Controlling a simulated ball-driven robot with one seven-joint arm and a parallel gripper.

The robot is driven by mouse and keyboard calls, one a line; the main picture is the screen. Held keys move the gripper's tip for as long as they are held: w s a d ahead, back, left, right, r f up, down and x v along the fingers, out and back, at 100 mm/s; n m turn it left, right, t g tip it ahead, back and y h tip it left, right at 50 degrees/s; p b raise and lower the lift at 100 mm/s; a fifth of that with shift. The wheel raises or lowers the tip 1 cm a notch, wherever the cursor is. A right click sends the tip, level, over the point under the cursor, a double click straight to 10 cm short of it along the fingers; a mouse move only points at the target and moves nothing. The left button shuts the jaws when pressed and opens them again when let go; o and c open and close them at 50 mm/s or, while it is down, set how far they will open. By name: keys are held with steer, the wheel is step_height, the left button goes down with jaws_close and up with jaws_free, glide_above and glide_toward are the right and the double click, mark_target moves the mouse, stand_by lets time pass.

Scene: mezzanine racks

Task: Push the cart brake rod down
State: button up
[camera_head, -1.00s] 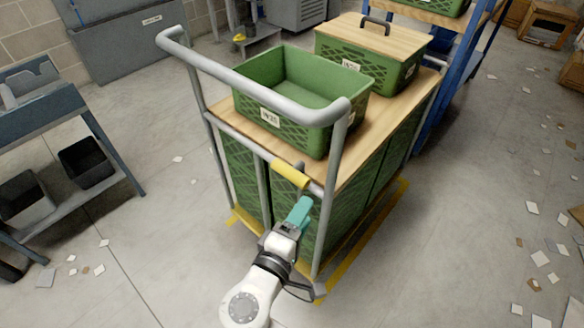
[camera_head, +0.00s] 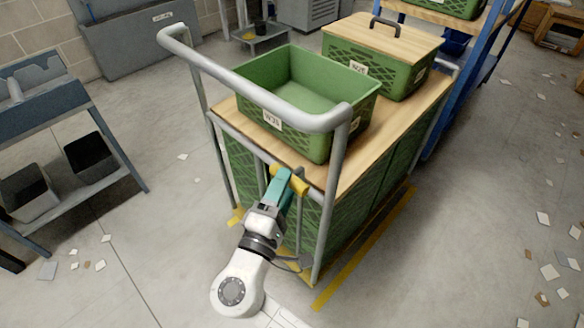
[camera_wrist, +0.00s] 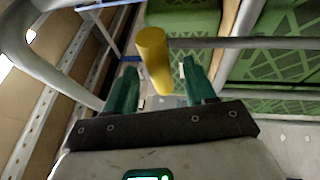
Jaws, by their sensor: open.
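The cart (camera_head: 344,160) has a grey tube frame and a wooden top. Its yellow brake rod (camera_head: 300,186) is at the near-end crossbar, partly hidden by my gripper (camera_head: 284,174) in the head view. In the wrist view, the yellow rod (camera_wrist: 153,60) stands between the two teal fingers of my gripper (camera_wrist: 156,72). The fingers are open, with a visible gap on each side of the rod. Whether a finger touches the rod elsewhere, I cannot tell.
An open green crate (camera_head: 352,115) and a lidded green crate (camera_head: 375,68) stand on the cart top. The grey push handle (camera_head: 255,97) arches above my gripper. A bench with dark bins (camera_head: 92,157) is at left. Paper scraps litter the floor at right.

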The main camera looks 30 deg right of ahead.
mark_target(295, 175)
steer(key=x, duration=0.4)
steer(key=shift+w+d, duration=0.15)
steer(key=shift+d, duration=0.05)
jaws_close()
stand_by(0.4)
